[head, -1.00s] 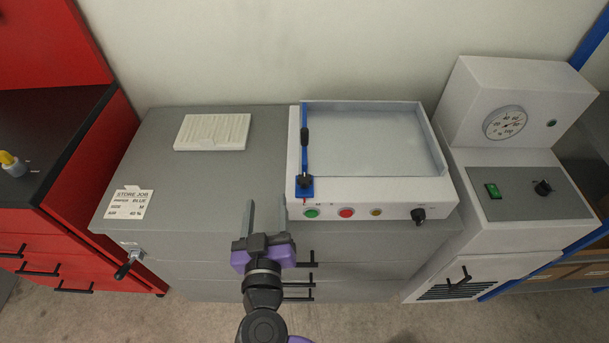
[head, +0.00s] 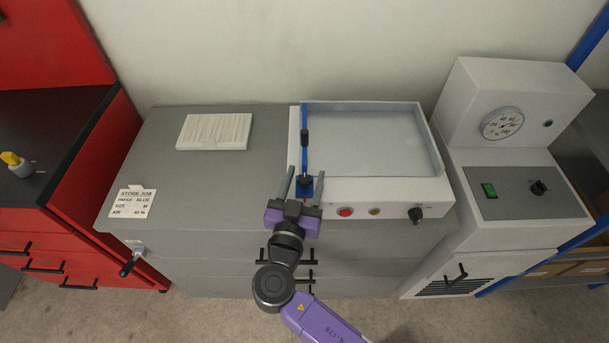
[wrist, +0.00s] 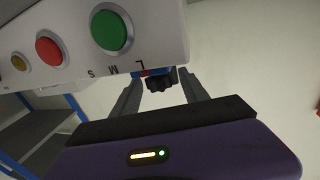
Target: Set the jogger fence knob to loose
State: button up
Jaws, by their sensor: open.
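The jogger fence is a blue bar (head: 304,118) along the left side of the white jogger tray (head: 375,135). A small black knob (head: 305,181) sits on its blue foot at the front end. The knob shows in the wrist view (wrist: 161,82) as a dark lobed shape. My gripper (head: 304,174) is open, with its fingers either side of the knob in the picture. In the wrist view my gripper (wrist: 160,82) also has the knob between its fingers; contact cannot be told. The knob's setting cannot be read.
Green (wrist: 112,29) and red (head: 345,212) buttons, a yellow button (head: 374,211) and a black dial (head: 415,214) line the front panel. Letters L, M, S are printed near the fence foot. A job card (head: 139,203) lies left.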

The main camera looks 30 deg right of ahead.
grip_shut()
dwell(0.3)
jog(key=shift+f, duration=0.1)
jog(key=shift+d+f+n+t+y+b, duration=0.1)
jog(key=shift+n+t+y+b, duration=0.65)
jog(key=shift+y, duration=0.15)
jog(key=shift+n+t+y+b, duration=0.35)
jog(key=shift+n+y+b, duration=0.2)
jog(key=shift+y, duration=0.25)
jog(key=n+t+y, duration=0.1)
jog(key=n+y, duration=0.1)
jog(key=shift+y, duration=0.4)
jog(key=shift+r+n+t+y, duration=0.25)
jog(key=shift+n+t+y, duration=0.15)
jog(key=shift+n+y, duration=0.5)
jog(key=shift+y, duration=0.5)
